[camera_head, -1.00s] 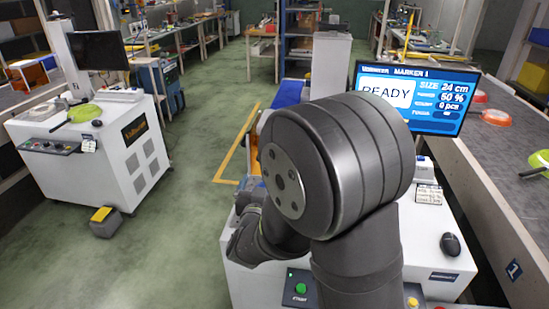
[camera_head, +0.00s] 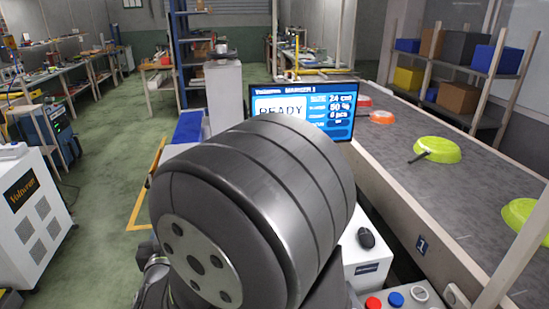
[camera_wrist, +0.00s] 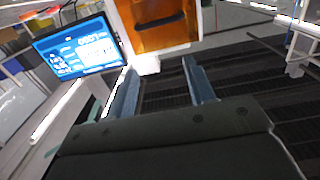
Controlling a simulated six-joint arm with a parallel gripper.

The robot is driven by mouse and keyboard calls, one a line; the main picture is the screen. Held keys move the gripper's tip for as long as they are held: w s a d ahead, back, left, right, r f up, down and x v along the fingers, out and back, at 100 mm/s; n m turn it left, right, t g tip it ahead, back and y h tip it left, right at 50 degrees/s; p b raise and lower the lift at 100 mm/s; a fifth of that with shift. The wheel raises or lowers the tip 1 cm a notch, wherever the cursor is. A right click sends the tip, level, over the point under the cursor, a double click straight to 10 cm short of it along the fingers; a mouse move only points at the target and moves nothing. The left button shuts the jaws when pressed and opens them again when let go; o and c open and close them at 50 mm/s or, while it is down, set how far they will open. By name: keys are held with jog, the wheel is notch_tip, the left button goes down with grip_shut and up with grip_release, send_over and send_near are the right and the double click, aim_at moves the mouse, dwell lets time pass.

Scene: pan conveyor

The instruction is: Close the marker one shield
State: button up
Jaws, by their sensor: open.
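The marker one screen (camera_head: 302,110) reads "MARKER 1" and "READY" in the head view, and a lit blue screen (camera_wrist: 78,50) shows at upper left in the wrist view. An orange see-through shield (camera_wrist: 158,35) in a pale frame, with a dark slot across it, is at the top middle of the wrist view. My gripper (camera_wrist: 163,88) is open and empty, its two fingers apart, below the shield in the picture. I cannot tell whether a finger touches it. In the head view my arm hides the gripper, the shield and most of the white marker cabinet (camera_head: 362,268).
A grey conveyor (camera_head: 400,170) runs along the right with green pans (camera_head: 437,151) and an orange pan (camera_head: 379,117). Another white machine (camera_head: 30,215) stands left, with open green floor between.

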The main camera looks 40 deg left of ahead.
jog(key=r, duration=0.2)
jog(key=w+a+r, duration=0.1)
jog(key=shift+r, duration=0.35)
jog(key=c, duration=0.7)
jog(key=shift+w+a+r, duration=0.1)
jog(key=shift+r, duration=0.15)
grip_shut()
jog(key=w+a+f, duration=0.4)
jog(key=w+a, duration=0.3)
jog(key=shift+w+a+f, duration=0.15)
jog(key=shift+a+f, duration=0.05)
jog(key=shift+f, duration=0.15)
notch_tip(320, 180, down, 14)
jog(key=shift+r, duration=0.1)
